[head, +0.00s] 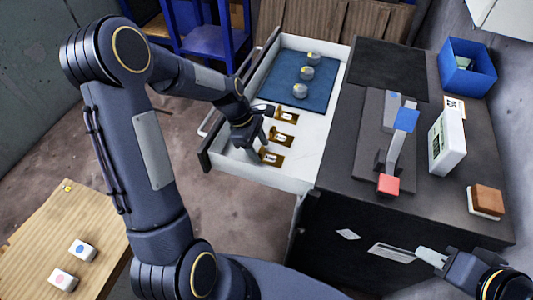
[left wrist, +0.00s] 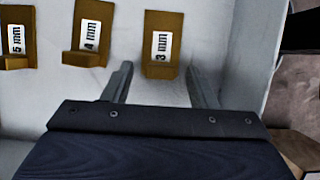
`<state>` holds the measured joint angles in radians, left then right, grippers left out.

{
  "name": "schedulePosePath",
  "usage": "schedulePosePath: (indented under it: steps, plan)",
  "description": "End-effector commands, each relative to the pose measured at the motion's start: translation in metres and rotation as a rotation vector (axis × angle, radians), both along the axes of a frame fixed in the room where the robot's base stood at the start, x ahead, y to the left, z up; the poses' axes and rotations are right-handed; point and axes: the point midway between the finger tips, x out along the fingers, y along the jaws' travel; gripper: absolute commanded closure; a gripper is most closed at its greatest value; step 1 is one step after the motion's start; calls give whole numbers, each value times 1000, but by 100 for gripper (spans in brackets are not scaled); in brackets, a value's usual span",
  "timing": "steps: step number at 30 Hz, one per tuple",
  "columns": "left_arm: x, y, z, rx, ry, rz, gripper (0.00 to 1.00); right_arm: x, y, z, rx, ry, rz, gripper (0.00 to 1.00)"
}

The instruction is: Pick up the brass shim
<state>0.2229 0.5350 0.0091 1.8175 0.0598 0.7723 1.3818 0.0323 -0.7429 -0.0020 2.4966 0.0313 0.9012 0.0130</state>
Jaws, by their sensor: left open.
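Three brass shims lie in a row in the open white drawer (head: 308,178). In the left wrist view their labels read 5 mm (left wrist: 17,15), 4 mm (left wrist: 92,15) and 3 mm (left wrist: 163,20). The 3 mm shim is the nearest one in the head view (head: 271,159). My left gripper (left wrist: 160,68) is open and empty, also seen over the drawer in the head view (head: 261,132). In the wrist picture its fingertips lie on either side of the 3 mm shim's lower end. Contact cannot be told. My right gripper (head: 432,257) is partly visible at the lower right.
A blue mat (head: 273,89) with three round pieces lies farther back in the drawer. Right of it, a dark cabinet top (head: 345,150) carries a lever device (head: 402,135), a white box (head: 446,140) and a blue bin (head: 466,66). A wooden table (head: 40,225) stands lower left.

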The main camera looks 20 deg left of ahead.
Motion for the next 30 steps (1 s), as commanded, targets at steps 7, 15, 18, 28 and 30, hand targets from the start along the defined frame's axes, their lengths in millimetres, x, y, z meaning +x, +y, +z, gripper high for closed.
schedulePosePath:
  steps: [7,15,18,28,30]
  plan:
    - [0,-3,-8,0,-1,0,47,0,0,0,0,0,0,67]
    - [0,-3,-8,0,-1,-1,71,0,0,0,0,0,0,67]
    - [0,-3,-8,0,-1,-1,84,0,0,0,0,0,0,67]
    - [1,-3,-5,0,-2,0,89,0,0,0,0,0,0,67]
    - [1,-4,-1,0,-4,-1,100,0,0,1,0,0,0,67]
